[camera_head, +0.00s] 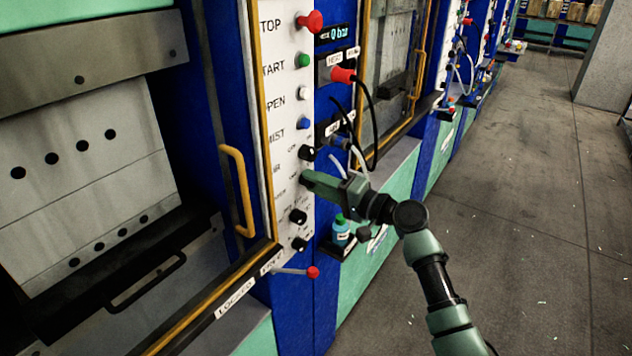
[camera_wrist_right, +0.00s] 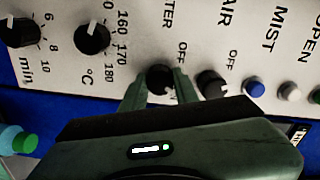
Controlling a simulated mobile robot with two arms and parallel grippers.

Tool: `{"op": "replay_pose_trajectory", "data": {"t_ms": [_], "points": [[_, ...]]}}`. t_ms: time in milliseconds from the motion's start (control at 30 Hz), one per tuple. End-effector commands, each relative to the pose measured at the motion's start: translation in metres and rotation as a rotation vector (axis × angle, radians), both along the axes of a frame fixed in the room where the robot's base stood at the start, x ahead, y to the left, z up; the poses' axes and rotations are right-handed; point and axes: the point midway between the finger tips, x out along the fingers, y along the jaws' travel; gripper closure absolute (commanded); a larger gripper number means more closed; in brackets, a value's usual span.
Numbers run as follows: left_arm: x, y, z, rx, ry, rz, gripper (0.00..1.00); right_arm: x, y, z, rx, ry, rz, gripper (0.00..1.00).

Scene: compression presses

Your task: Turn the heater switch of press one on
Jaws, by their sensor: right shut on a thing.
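The heater switch is a small black knob (camera_wrist_right: 158,76) beside the letters "TER" and an "OFF" mark in the right wrist view. My right gripper (camera_wrist_right: 158,92) has one finger on each side of this knob and is shut on it. Its pointer is mostly hidden between the fingers, so I cannot tell its setting. In the head view my right gripper (camera_head: 306,180) reaches from the right to the white control panel (camera_head: 285,120) of the near press and covers the heater knob. My left gripper is not in view.
The air knob (camera_wrist_right: 211,84) sits close beside the right finger, and the temperature knob (camera_wrist_right: 92,38) is on the other side. A yellow door handle (camera_head: 240,190), a red-tipped lever (camera_head: 312,272), hoses and a blue bottle (camera_head: 341,232) are nearby.

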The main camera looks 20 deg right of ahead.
Motion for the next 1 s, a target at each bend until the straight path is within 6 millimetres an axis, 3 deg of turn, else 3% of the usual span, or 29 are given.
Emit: {"op": "replay_pose_trajectory", "data": {"t_ms": [600,633,700,1000], "points": [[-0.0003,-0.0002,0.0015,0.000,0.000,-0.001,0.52,0.0000,-0.0003,-0.0005,0.039,0.030,-0.001,1.00],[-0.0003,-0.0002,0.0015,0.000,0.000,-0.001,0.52,0.0000,-0.0003,-0.0005,0.039,0.030,-0.001,0.67],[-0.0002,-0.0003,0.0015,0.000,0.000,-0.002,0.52,0.0000,-0.0003,-0.0004,0.039,0.030,-0.001,0.48],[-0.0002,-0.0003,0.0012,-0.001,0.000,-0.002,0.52,-0.0003,-0.0004,-0.0004,0.036,0.028,0.000,0.48]]}}
